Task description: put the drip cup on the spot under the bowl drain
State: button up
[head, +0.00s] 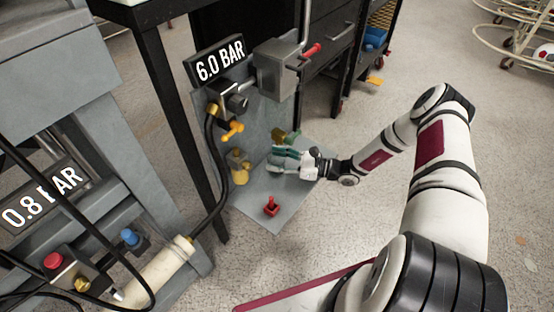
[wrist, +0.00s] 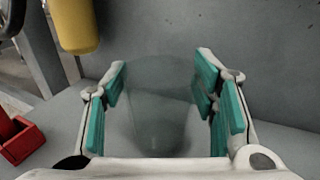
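The drip cup (wrist: 158,100) is a clear, see-through cup, seen faintly between my fingers in the wrist view. My gripper (head: 288,158) has teal pads and reaches in low over the grey base plate. In the wrist view my gripper (wrist: 158,88) has its pads on both sides of the cup, seeming to touch its edges. The yellow bowl (head: 239,167) hangs left of my gripper under the valve; it also shows at upper left in the wrist view (wrist: 75,25). The spot under its drain cannot be made out. The cup's base contact is unclear.
A red fitting (head: 271,207) stands on the grey plate (head: 262,190), and shows at left in the wrist view (wrist: 20,139). An upright grey panel (wrist: 200,30) stands behind. A yellow lever (head: 232,130) and a black hose (head: 222,180) are near the bowl.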

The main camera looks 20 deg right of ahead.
dwell(0.3)
jog(key=shift+r, duration=0.2)
jog(key=p+v, duration=0.3)
jog(key=v, duration=0.9)
jog(key=shift+d, duration=0.15)
